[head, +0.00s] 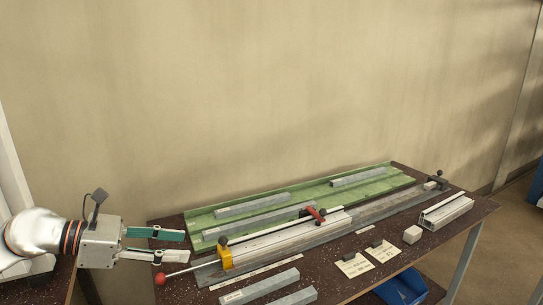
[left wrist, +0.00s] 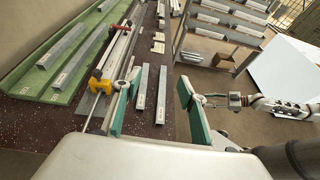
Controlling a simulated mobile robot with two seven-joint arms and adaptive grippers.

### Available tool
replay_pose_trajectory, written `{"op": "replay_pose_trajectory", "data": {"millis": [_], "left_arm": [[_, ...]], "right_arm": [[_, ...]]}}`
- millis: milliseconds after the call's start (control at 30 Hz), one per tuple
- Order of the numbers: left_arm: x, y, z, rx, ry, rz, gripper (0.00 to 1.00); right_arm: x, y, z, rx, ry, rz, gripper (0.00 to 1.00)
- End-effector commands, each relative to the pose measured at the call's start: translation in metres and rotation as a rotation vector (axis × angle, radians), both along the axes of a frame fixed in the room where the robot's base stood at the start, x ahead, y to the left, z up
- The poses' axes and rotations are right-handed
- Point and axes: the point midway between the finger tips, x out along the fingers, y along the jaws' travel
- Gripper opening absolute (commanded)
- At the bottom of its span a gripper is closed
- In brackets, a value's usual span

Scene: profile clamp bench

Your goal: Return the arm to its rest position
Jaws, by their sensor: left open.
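My left gripper (head: 188,246) is open and empty at the left end of the bench, with its green-padded fingers apart. It also shows in the left wrist view (left wrist: 157,110), with bench and floor behind the fingers. A clamp fixture (head: 375,209) runs along the bench. A profile (head: 285,239) lies in it, with a red clamp lever (head: 315,212) over it. A yellow block (head: 225,258) and a rod with a red ball knob (head: 160,278) are at its near end, close to the gripper. My right gripper (left wrist: 212,99) shows small in the left wrist view; its jaws are unclear.
A green tray (head: 196,224) with several grey bars lies along the back of the bench. Loose bars (head: 260,287) lie in front. A slotted profile (head: 446,212) and small block (head: 412,234) sit at right. A blue bin (head: 403,289) is below. A shelf rack (left wrist: 225,50) stands beyond.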

Motion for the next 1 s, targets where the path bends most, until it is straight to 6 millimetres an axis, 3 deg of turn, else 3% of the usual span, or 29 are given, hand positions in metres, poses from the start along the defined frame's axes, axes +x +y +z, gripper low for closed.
{"op": "replay_pose_trajectory", "data": {"millis": [33,100,200,333,467,567,733,900,1000], "left_arm": [[-0.002,-0.026,0.004,-0.129,0.012,0.011,0.41],[-0.002,-0.049,0.017,-0.304,0.030,0.050,0.41],[0.002,-0.067,0.035,-0.556,0.077,0.134,0.41],[0.009,-0.063,0.048,-0.875,0.169,0.287,0.41],[0.018,-0.035,0.040,-1.174,0.285,0.490,0.41],[0.020,-0.004,0.015,-1.381,0.385,0.679,0.41],[0.002,0.052,-0.059,-1.676,0.560,1.059,0.41],[-0.050,0.093,-0.148,-1.862,0.709,1.469,0.41],[-0.080,0.105,-0.183,-1.908,0.759,1.644,0.41]], "right_arm": [[-0.003,0.001,-0.002,0.002,0.006,0.001,0.40],[-0.007,0.004,-0.005,0.005,0.014,0.002,0.40],[-0.009,0.005,-0.008,0.007,0.021,0.003,0.40],[-0.009,0.006,-0.008,0.008,0.022,0.001,0.40],[-0.009,0.007,-0.007,0.011,0.021,0.000,0.40],[-0.008,0.007,-0.006,0.012,0.017,-0.001,0.40],[-0.007,0.007,-0.003,0.013,0.012,-0.001,0.40],[-0.006,0.007,-0.002,0.012,0.010,0.000,0.40],[-0.006,0.007,-0.002,0.012,0.010,0.000,0.40]]}}
